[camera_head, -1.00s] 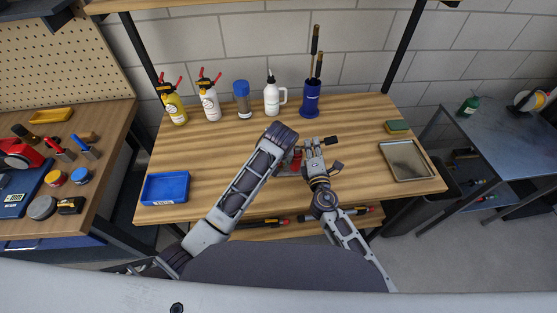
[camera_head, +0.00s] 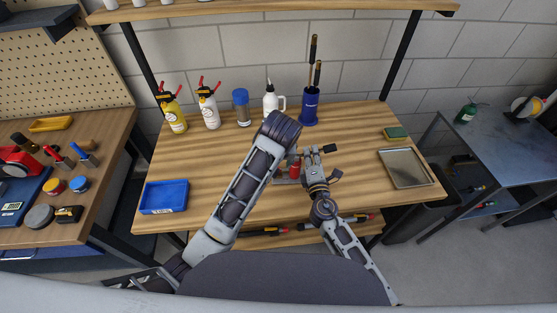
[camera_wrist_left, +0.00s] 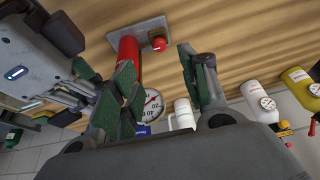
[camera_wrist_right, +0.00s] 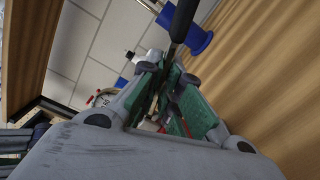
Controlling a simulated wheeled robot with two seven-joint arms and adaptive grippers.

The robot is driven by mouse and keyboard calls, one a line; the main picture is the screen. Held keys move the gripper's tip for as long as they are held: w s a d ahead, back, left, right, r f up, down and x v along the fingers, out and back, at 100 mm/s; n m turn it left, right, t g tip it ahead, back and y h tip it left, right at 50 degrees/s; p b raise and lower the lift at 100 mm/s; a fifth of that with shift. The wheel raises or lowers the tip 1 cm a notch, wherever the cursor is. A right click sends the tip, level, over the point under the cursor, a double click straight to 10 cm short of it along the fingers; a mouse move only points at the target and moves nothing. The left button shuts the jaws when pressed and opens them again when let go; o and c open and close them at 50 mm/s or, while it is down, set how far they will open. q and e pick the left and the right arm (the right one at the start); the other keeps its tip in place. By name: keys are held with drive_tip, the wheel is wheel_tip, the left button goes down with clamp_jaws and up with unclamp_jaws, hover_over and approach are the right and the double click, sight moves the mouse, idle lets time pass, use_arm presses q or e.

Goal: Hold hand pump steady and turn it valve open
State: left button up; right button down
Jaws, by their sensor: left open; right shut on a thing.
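The hand pump (camera_head: 295,169) is a red cylinder on a grey base plate, near the bench's front middle. In the left wrist view its red body (camera_wrist_left: 128,52), a round dial gauge (camera_wrist_left: 153,105) and a red knob (camera_wrist_left: 158,43) on the plate show. My left gripper (camera_wrist_left: 158,85) is open, its green-padded fingers apart with the gauge showing between them. In the head view its fingers are hidden behind my left arm. My right gripper (camera_head: 314,155) is at the pump's right side, shut on part of the pump. Its fingers (camera_wrist_right: 168,85) mostly hide the gripped part in the right wrist view.
A blue bin (camera_head: 164,198) lies left and a metal tray (camera_head: 406,168) right.

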drive_tip(key=c, duration=1.5)
unclamp_jaws()
drive_tip(key=shift+c, duration=0.2)
drive_tip(key=shift+s, duration=0.1)
drive_tip(key=s+d, duration=0.1)
drive_tip(key=s, duration=1)
drive_tip(key=shift+s, duration=0.35)
drive_tip(key=shift+d, duration=0.1)
drive_tip(key=shift+s, duration=0.1)
